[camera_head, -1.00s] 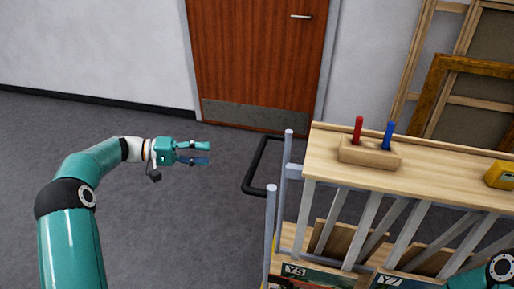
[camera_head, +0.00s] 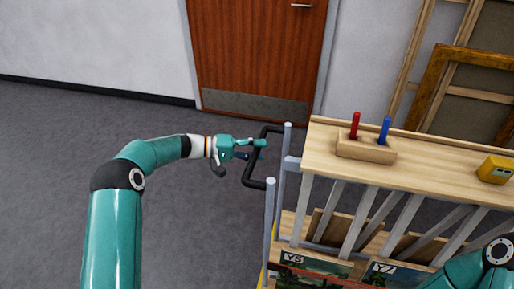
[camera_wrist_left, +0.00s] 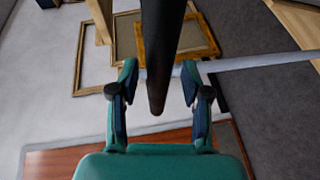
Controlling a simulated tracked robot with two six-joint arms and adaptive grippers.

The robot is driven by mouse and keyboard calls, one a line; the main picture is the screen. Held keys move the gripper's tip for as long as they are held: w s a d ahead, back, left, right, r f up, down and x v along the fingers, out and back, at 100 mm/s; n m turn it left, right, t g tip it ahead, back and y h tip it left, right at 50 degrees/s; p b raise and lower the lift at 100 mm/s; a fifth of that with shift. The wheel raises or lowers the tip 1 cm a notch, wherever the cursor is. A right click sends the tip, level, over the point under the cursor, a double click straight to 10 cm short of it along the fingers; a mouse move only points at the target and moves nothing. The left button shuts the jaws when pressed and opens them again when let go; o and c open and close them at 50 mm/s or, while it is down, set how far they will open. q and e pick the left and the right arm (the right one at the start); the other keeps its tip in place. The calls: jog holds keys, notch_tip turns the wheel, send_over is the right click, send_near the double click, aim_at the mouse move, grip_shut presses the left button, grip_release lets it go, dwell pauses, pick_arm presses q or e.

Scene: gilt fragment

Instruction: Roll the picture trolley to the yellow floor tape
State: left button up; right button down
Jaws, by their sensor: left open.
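The picture trolley (camera_head: 318,139) stands at the right of the head view, with a pale wooden top, grey metal posts and framed pictures in its lower slots. Its black push handle (camera_head: 248,173) sticks out from its left end. My left gripper (camera_head: 262,149) is open at the handle, its fingers reaching to the handle's upper part. In the left wrist view the black handle bar (camera_wrist_left: 160,45) runs between the two spread fingers (camera_wrist_left: 160,76); contact cannot be told. My right arm shows at the lower right, its gripper out of view. The floor tape cannot be made out clearly.
On the trolley top are a wooden block (camera_head: 364,150) with a red and a blue tool, and a yellow device (camera_head: 496,170). A brown door (camera_head: 255,50) is behind. Empty frames (camera_head: 450,85) lean on the wall at the right. Grey floor at the left is clear.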

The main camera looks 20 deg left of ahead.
pick_arm(q)
jog(key=shift+d, duration=0.15)
jog(key=shift+c, duration=0.3)
grip_shut()
